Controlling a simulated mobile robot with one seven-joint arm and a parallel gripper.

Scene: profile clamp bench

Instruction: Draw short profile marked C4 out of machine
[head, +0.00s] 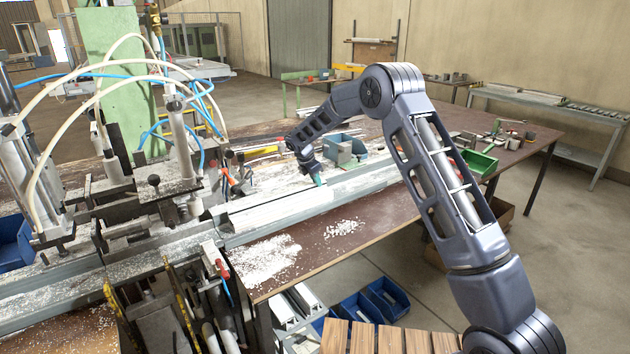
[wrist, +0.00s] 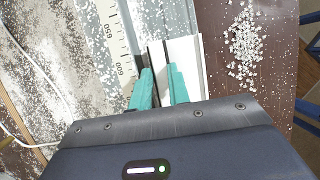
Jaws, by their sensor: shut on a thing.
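A white short profile (head: 280,208) lies along the grey rail of the clamp machine (head: 150,215), its left end close to the clamps. My gripper (head: 318,180) is at the profile's right end, pointing down. In the wrist view my gripper (wrist: 161,72) has its two teal fingers shut on the end of the white profile (wrist: 186,52). A dark slot shows between the fingertips. The fingers hide part of this end, and I cannot read a C4 mark on it.
A scale strip (wrist: 113,40) runs beside the profile. White chips (head: 265,258) lie on the brown bench in front of the rail. A blue-grey bin (head: 345,147) stands behind my gripper and a green bin (head: 478,163) to the right. Blue bins (head: 385,297) sit below the bench.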

